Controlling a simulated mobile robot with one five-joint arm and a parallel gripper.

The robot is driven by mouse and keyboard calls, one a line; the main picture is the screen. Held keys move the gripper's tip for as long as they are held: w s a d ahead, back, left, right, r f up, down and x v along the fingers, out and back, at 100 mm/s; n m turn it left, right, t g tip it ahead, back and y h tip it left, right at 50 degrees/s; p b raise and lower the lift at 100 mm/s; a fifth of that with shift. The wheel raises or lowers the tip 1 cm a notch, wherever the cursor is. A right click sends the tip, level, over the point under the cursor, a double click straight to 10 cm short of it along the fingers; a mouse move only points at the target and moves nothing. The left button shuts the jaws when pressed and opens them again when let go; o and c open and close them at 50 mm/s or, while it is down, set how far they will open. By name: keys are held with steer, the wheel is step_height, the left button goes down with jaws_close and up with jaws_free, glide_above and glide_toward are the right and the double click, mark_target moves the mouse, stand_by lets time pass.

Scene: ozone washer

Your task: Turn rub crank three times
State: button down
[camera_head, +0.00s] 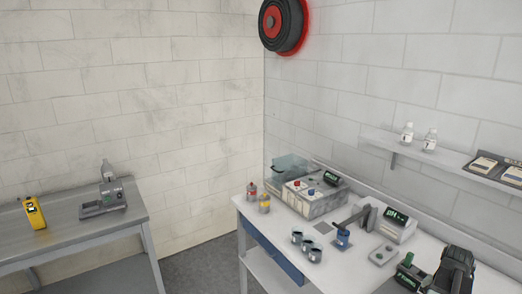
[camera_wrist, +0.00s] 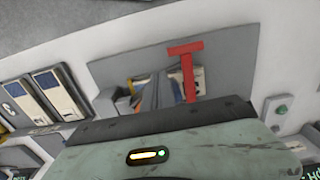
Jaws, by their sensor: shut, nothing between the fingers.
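On the left bench in the head view stands a small grey machine (camera_head: 112,193) with a flat base and an upright part. It may carry the rub crank, but no handle shows clearly at this size. My gripper (camera_wrist: 158,124) shows in the wrist view as a pale green housing with a dark front edge and a small lit indicator. The crank does not show clearly in the wrist view, and I cannot make out my gripper in the head view.
A yellow handheld device (camera_head: 34,212) stands on the left bench. The right bench holds a washer box (camera_head: 315,195), several grey cups, a blue cup (camera_head: 342,238) and instruments. Floor (camera_head: 195,272) shows between the benches. The wrist view shows a grey board and a red T-shape (camera_wrist: 187,70).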

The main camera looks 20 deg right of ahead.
steer(key=shift+w+d, duration=0.35)
steer(key=shift+w, duration=0.2)
steer(key=shift+w+d, duration=0.3)
steer(key=shift+w, duration=0.2)
steer(key=shift+w+d, duration=0.75)
steer(key=shift+d, duration=0.2)
steer(key=shift+w+d, duration=0.2)
steer(key=shift+d, duration=0.4)
steer(key=shift+w+d, duration=0.2)
steer(key=shift+d, duration=0.35)
